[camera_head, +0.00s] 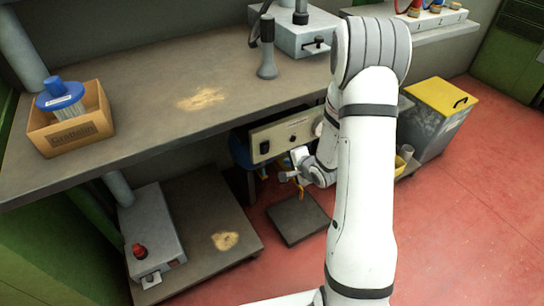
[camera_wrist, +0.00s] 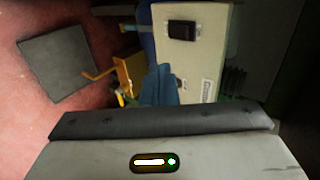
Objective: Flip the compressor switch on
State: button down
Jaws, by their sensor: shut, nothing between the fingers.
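The compressor's beige panel (camera_head: 285,133) faces out under the bench, with a black rocker switch (camera_head: 264,147) near its left end. In the wrist view the panel (camera_wrist: 193,62) stands on end and the black switch (camera_wrist: 183,30) is in plain sight near its top. I cannot tell which way the rocker is tipped. My gripper (camera_head: 284,177) is shut and empty, in front of and below the panel, apart from the switch. In the wrist view its blue-grey fingers (camera_wrist: 160,86) point up the picture beside the panel's left edge.
Yellow-orange parts (camera_wrist: 120,75) lie near the gripper, below the panel. A dark square plate (camera_head: 298,220) is on the red floor. A low shelf holds a grey box with a red button (camera_head: 139,251). The bench top (camera_head: 160,110) overhangs the panel. A yellow-lidded bin (camera_head: 440,97) stands right.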

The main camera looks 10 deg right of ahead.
dwell(0.3)
jog(key=b, duration=0.4)
send_near(267, 150)
notch_tip(267, 150, down, 4)
jog(key=w+a, duration=0.1)
jog(key=w, duration=0.2)
jog(key=shift+w+a+r, duration=0.15)
jog(key=shift+w+a, duration=0.05)
jog(key=shift+w, duration=0.45)
